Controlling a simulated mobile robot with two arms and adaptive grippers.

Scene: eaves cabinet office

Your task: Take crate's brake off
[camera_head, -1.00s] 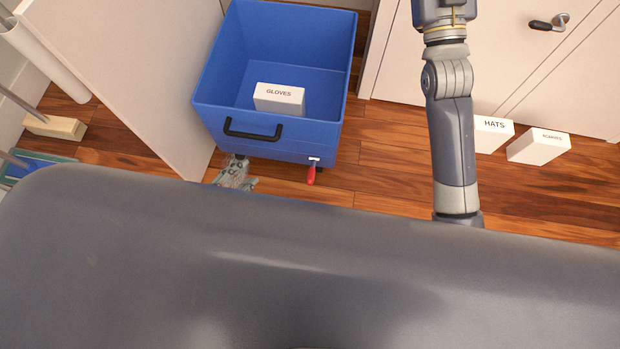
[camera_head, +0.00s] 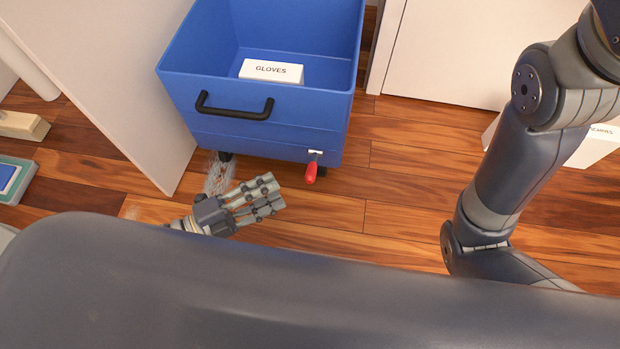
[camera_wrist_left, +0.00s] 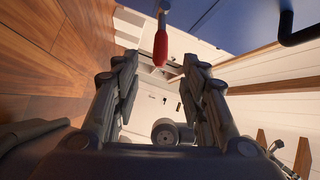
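The blue crate (camera_head: 265,125) stands on the wooden floor, with a black handle (camera_head: 235,112) on its near wall. A red brake lever (camera_head: 311,173) hangs from a pale bracket at its lower near right corner. My left gripper (camera_head: 272,194) is below the crate's near wall, left of the lever and apart from it. In the left wrist view the lever (camera_wrist_left: 161,45) lies beyond the open fingers (camera_wrist_left: 160,75), roughly centred between them. Nothing is between the fingers. My right arm crosses the head view at right; its gripper is out of view.
A white box marked GLOVES (camera_head: 271,71) lies in the crate. A pale panel (camera_head: 110,80) stands close to the crate's left. White boxes, one in view (camera_head: 594,146), sit behind my right arm. Floor right of the lever is clear.

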